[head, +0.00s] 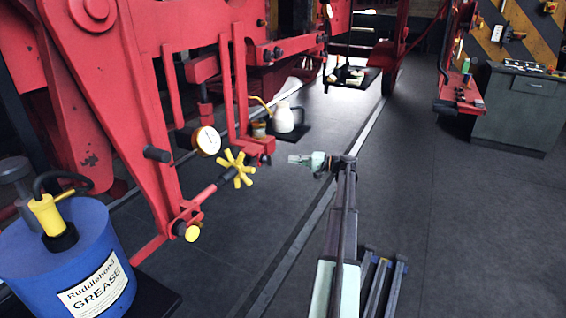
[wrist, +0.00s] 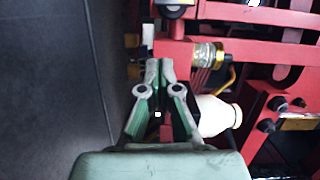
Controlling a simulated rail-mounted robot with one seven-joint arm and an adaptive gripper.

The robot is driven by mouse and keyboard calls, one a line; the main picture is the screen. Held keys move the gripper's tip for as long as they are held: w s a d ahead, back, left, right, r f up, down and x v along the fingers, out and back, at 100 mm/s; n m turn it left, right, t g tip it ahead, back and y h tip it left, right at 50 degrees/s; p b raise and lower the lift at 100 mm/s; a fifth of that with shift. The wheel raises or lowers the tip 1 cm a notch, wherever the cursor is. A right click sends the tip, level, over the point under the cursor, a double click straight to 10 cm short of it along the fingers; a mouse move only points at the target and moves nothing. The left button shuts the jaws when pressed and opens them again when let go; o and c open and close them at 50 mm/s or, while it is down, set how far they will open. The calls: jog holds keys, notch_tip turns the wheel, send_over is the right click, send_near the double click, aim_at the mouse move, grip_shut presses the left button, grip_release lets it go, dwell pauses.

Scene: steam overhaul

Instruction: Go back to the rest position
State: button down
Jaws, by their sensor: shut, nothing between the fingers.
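My gripper (head: 300,159) is in the middle of the head view, at the end of my outstretched arm, pointing left toward the red machinery. In the wrist view my gripper (wrist: 160,66) has its fingertips together, with nothing between them. Beyond the fingertips in the wrist view is a red bracket (wrist: 174,52) with a glass-and-brass jar (wrist: 208,55). In the head view a gap of open floor shows between the gripper and the red frame; I cannot tell the exact distance.
A yellow handwheel (head: 236,168) and a gauge (head: 207,141) stick out left of the gripper. A white oil can (head: 283,118) stands behind it. A blue grease drum (head: 68,262) is at lower left. A hanging tray (head: 348,78) and a workbench (head: 515,110) are farther back. Floor at right is clear.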

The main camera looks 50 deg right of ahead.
jog(key=v, duration=0.5)
notch_tip(320, 180, down, 8)
jog(key=s+a+m+g+h, duration=0.1)
jog(key=s+a+g+h, duration=0.1)
jog(key=a, duration=0.1)
jog(key=s+a+f+n+g+p, duration=0.1)
jog(key=s+a+f+g, duration=0.25)
jog(key=a+f, duration=0.65)
jog(key=s+a+f+g+h+p, duration=0.15)
jog(key=a+f+g, duration=0.25)
jog(key=a+f, duration=0.7)
jog(key=s+a+f+n+g, duration=0.1)
jog(key=s+a+f+g, duration=0.2)
jog(key=a+f, duration=0.7)
jog(key=s+a+f+n+g+h+p, duration=0.1)
jog(key=s+a+n+g, duration=0.15)
jog(key=s+a, duration=0.6)
jog(key=s+a+f+n+g+h+p, duration=0.1)
jog(key=s+a+f+n+g, duration=0.3)
jog(key=a, duration=0.8)
jog(key=s+a+r+n+g+h+p, duration=0.1)
jog(key=s+a+n, duration=0.1)
jog(key=s+a, duration=0.4)
jog(key=s+a+r+n+g+h+p, duration=0.1)
jog(key=s+a, duration=0.5)
jog(key=s, duration=0.6)
jog(key=shift+s+r+n+g+h, duration=0.25)
jog(key=shift+n+g+h, duration=0.1)
jog(key=shift+g+h, duration=0.3)
